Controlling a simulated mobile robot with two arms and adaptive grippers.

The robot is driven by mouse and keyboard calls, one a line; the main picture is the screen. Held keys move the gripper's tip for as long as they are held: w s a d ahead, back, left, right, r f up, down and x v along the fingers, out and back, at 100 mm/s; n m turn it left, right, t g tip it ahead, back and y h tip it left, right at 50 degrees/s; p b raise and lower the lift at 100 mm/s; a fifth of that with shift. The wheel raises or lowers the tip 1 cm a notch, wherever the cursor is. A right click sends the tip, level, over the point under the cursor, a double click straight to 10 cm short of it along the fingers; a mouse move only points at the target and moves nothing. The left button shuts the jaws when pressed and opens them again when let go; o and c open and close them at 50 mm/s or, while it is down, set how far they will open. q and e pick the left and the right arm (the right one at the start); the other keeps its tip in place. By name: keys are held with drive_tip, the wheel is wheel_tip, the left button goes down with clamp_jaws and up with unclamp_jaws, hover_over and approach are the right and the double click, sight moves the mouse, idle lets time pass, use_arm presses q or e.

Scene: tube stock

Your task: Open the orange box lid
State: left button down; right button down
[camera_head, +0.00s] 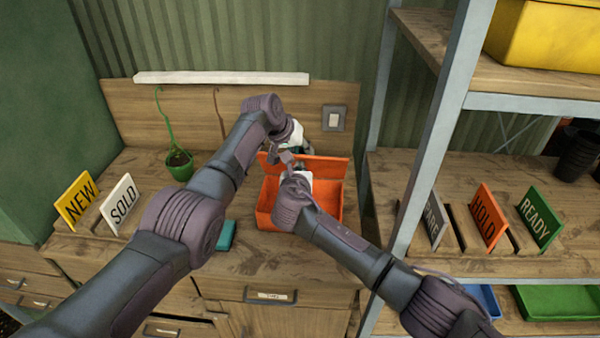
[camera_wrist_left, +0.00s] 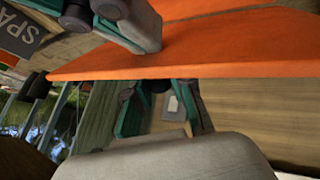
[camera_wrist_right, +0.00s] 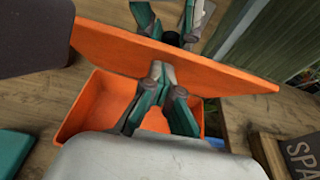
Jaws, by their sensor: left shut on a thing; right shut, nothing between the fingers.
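The orange box (camera_head: 336,205) stands on the wooden bench, its inside partly visible; it also shows in the right wrist view (camera_wrist_right: 88,103). Its orange lid (camera_head: 325,168) is raised and tilted at the rear of the box, and crosses both wrist views (camera_wrist_left: 220,45) (camera_wrist_right: 215,72). My arms hide part of the box in the head view.
A potted plant (camera_head: 179,165), NEW sign (camera_head: 77,201) and SOLD sign (camera_head: 121,203) stand left. A teal block (camera_head: 226,236) lies left of the box. A metal shelf post (camera_head: 430,135) rises close on the right, with HOLD (camera_head: 488,217) and READY (camera_head: 540,218) signs beyond.

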use_arm(q)
drive_tip(key=c, duration=1)
unclamp_jaws()
drive_tip(key=shift+s+d+f, duration=0.2)
drive_tip(key=shift+s+f, duration=0.2)
drive_tip(key=shift+f, duration=0.2)
drive_tip(key=shift+c, duration=0.2)
use_arm(e)
drive_tip(key=shift+w+d+r, duration=0.25)
drive_tip(key=shift+d+r, duration=0.05)
drive_tip(key=shift+r, duration=0.2)
drive_tip(key=shift+a, duration=0.15)
